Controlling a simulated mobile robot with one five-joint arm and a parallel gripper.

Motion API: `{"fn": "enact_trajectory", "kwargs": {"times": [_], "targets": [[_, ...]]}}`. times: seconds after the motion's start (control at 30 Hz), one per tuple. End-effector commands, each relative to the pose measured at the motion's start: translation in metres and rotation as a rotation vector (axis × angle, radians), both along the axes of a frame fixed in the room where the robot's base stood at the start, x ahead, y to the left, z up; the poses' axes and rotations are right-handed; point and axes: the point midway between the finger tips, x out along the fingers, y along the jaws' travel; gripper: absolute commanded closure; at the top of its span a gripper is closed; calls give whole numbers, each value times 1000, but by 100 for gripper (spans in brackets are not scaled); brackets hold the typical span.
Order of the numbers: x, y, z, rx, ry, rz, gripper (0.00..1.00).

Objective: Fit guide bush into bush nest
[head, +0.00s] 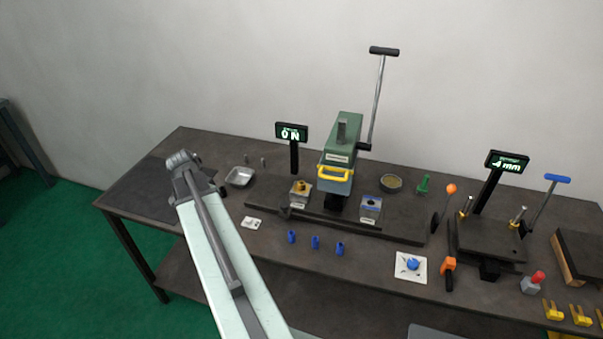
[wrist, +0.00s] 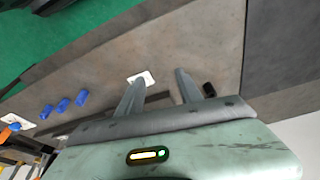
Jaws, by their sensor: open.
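Three small blue bushes (head: 315,242) stand in a row near the bench's front edge; they also show at the left of the wrist view (wrist: 63,104). Two small nest-like blocks sit on the dark fixture base: one with a brass-coloured top (head: 300,190), one with a blue top (head: 371,206). I cannot tell which is the bush nest. My gripper (wrist: 161,77) is open and empty, its two fingers apart over the bench. In the head view it is at the left of the bench, away from the bushes, its fingers mostly hidden.
A green press (head: 343,140) with a yellow handle and tall lever rises behind the blocks. A metal tray (head: 240,177) and white card (head: 252,222) lie nearby. A white plate (head: 402,272) holds a blue piece. The dark mat (head: 150,188) at left is clear.

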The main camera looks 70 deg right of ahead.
Motion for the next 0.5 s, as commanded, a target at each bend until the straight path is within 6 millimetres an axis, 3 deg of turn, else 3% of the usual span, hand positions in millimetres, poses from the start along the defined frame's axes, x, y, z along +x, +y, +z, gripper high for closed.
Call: {"fn": "enact_trajectory", "kwargs": {"times": [0.03,0.1,0.2,0.33,0.5], "targets": [[-36,-52,29,-37,-24,-192,57],[-86,-106,46,-93,-58,-433,57],[-149,-159,63,-161,-100,-698,57],[-199,-193,74,-216,-131,-891,57],[-213,-200,73,-233,-142,-947,57]]}}
